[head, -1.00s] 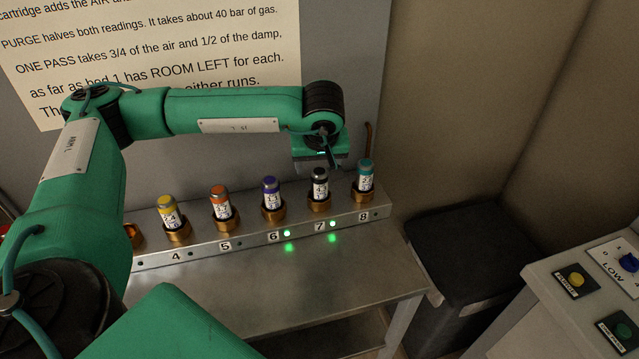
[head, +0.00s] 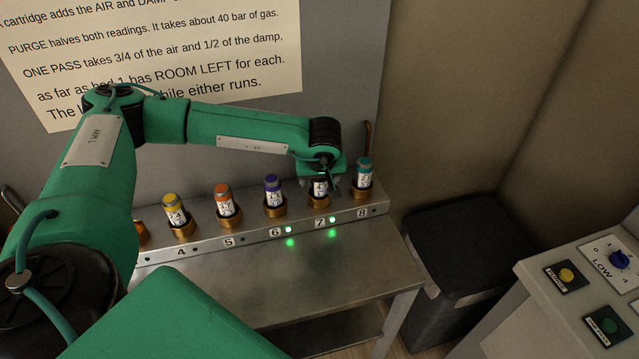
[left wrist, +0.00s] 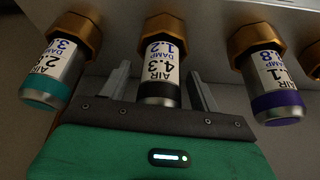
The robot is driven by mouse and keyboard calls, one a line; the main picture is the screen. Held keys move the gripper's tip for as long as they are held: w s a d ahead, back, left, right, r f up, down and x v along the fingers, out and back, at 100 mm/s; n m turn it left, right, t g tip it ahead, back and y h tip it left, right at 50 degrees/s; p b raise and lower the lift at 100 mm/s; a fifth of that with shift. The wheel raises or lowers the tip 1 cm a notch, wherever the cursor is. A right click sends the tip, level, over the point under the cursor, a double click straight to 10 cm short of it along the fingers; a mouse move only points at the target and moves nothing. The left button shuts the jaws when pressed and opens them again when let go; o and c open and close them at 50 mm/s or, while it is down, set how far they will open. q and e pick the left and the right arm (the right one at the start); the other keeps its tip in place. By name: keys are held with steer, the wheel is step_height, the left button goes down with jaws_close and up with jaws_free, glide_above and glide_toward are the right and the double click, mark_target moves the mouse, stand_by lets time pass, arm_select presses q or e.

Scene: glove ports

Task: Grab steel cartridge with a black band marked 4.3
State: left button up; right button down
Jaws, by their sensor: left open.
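The steel cartridge with a black band (left wrist: 160,70) stands in a brass socket, and its label reads AIR 4.3, DAMP 1.2 in the left wrist view. In the head view this cartridge (head: 320,188) is at position 7, its top hidden by my gripper. My left gripper (head: 322,181) is open over it. In the left wrist view the two fingers of the gripper (left wrist: 160,88) stand on either side of the cartridge, with a gap visible on each side. My right gripper is not in view.
A teal-banded cartridge (head: 364,174) stands at 8 and a purple-banded one (head: 273,190) at 6, close on both sides. Orange (head: 225,201) and yellow (head: 175,210) ones stand further left. The steel bench top (head: 300,275) is bare. A black bin (head: 455,245) stands at right.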

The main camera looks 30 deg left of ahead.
arm_select(q)
steer(key=c, duration=1.1)
steer(key=shift+c, duration=0.6)
steer(key=shift+r, duration=0.1)
